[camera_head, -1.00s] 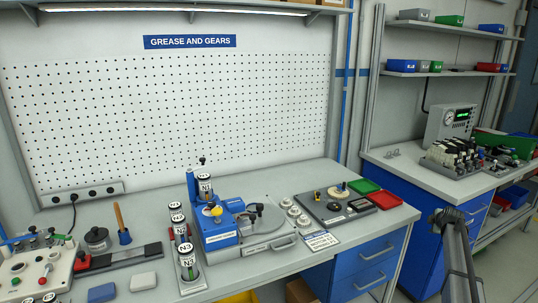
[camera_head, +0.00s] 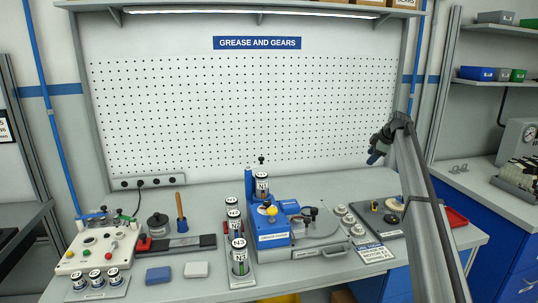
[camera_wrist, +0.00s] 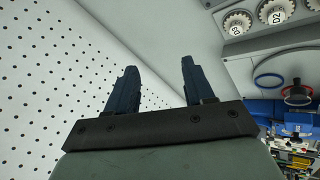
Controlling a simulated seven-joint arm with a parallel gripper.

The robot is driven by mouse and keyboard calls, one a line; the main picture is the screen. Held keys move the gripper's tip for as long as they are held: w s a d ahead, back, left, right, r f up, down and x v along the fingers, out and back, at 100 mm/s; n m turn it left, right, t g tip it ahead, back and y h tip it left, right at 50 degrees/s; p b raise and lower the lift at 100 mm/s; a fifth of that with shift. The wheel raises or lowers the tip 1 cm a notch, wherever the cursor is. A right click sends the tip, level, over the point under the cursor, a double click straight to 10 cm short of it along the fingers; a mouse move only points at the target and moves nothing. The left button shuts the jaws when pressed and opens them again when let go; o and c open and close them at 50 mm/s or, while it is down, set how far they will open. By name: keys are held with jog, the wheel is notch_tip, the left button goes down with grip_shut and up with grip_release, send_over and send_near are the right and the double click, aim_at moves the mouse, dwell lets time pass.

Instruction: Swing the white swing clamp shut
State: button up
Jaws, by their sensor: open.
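I cannot make out a white swing clamp for certain in either view. The blue grease machine (camera_head: 275,238) stands mid-bench, with a yellow knob, a canister on top and a grey round part on its plate. A dark fixture plate (camera_head: 378,222) with small fittings lies right of it, partly hidden by my arm. My gripper (camera_head: 376,157) is raised above the right part of the bench, in front of the pegboard and apart from everything. In the wrist view my gripper (camera_wrist: 157,70) has its two dark fingers spread, with nothing between them.
A cream control box (camera_head: 97,247) with knobs stands at the left. Numbered canisters (camera_head: 239,258) stand in a row left of the machine. A blue block (camera_head: 158,275) and a white block (camera_head: 196,269) lie in front. The pegboard (camera_head: 240,120) closes off the back.

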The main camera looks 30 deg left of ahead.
jog(key=s+a+r+n+g, duration=0.1)
jog(key=s+a+r+g, duration=0.1)
jog(key=s+a+r, duration=0.55)
jog(key=s+a+r+g+h, duration=0.1)
jog(key=s+a+r+g, duration=0.1)
jog(key=s+a, duration=0.95)
jog(key=s+a+r+n+g, duration=0.15)
jog(key=s+a+r, duration=0.25)
jog(key=s+a, duration=0.55)
jog(key=shift+m, duration=0.45)
jog(key=a+f, duration=0.2)
jog(key=f, duration=0.1)
jog(key=a+f, duration=0.3)
jog(key=f, duration=0.1)
jog(key=w+a+f, duration=0.1)
jog(key=a+f, duration=0.1)
jog(key=f, duration=0.2)
jog(key=shift+a+f, duration=0.2)
jog(key=shift+f, duration=0.05)
grip_shut()
